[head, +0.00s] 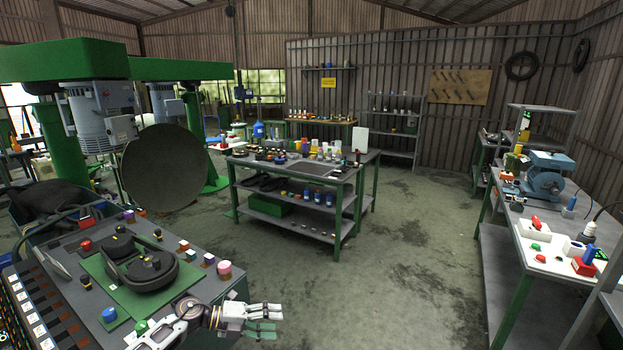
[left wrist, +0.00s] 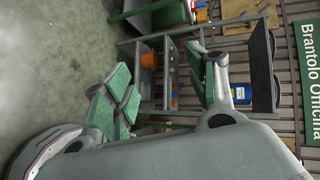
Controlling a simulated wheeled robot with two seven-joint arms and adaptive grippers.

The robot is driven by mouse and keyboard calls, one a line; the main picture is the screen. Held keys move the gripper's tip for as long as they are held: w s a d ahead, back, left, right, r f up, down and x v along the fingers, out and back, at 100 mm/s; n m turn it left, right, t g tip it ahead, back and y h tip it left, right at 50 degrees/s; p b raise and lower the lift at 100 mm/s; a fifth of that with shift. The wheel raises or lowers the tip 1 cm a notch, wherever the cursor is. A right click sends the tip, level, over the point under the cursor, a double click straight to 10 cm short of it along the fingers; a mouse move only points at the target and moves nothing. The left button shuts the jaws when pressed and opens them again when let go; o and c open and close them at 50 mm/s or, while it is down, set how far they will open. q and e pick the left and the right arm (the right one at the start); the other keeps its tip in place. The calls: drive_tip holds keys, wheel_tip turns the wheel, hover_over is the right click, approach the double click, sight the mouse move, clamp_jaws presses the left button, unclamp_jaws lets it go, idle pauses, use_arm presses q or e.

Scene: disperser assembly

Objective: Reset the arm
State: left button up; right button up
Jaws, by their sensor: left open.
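My left gripper (head: 270,320) shows at the bottom of the head view, just right of the near left workbench's front corner. Its fingers are spread, with green pads, and nothing is between them. In the left wrist view the open gripper (left wrist: 165,88) has a wide gap between its padded fingers. The left arm comes in from the bottom left, over the edge of the bench. My right gripper is not in view.
The near left workbench (head: 215,291) holds a green mat with a dark round part and several small coloured pieces. A central table (head: 335,180) and a right workbench (head: 560,262) carry many items. Floor between them is clear. The left wrist view shows a shelf with a blue container (left wrist: 241,93).

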use_arm(q)
drive_tip(key=w+a+f+n+t+y, duration=0.1)
drive_tip(key=a+f+n+t+y, duration=0.2)
drive_tip(key=f+n, duration=0.5)
drive_tip(key=w+a+f+n+t, duration=0.1)
drive_tip(key=a+f+n+t, duration=0.4)
drive_tip(key=f, duration=0.4)
drive_tip(key=s+a+f+n+y, duration=0.35)
drive_tip(key=s+f+n, duration=0.2)
drive_tip(key=f, duration=0.45)
drive_tip(key=s+a+f+n+y, duration=0.35)
drive_tip(key=s+f, duration=0.35)
drive_tip(key=f, duration=0.4)
drive_tip(key=s+a+f+n+g+y, duration=0.1)
drive_tip(key=s+f+n+g+y, duration=0.15)
drive_tip(key=s+f, duration=0.5)
drive_tip(key=s+a+f+n+g+y, duration=0.1)
drive_tip(key=s+f+n+g, duration=0.3)
drive_tip(key=s, duration=0.6)
drive_tip(key=s+d+f+n+g, duration=0.1)
drive_tip(key=s+f, duration=0.3)
drive_tip(key=s, duration=0.8)
drive_tip(key=s+d+f+n+g, duration=0.1)
drive_tip(key=s+f, duration=0.3)
drive_tip(key=s, duration=0.9)
drive_tip(key=shift+s+d+g+y, duration=0.25)
drive_tip(key=shift+g+y, duration=0.1)
drive_tip(key=shift+g, duration=0.3)
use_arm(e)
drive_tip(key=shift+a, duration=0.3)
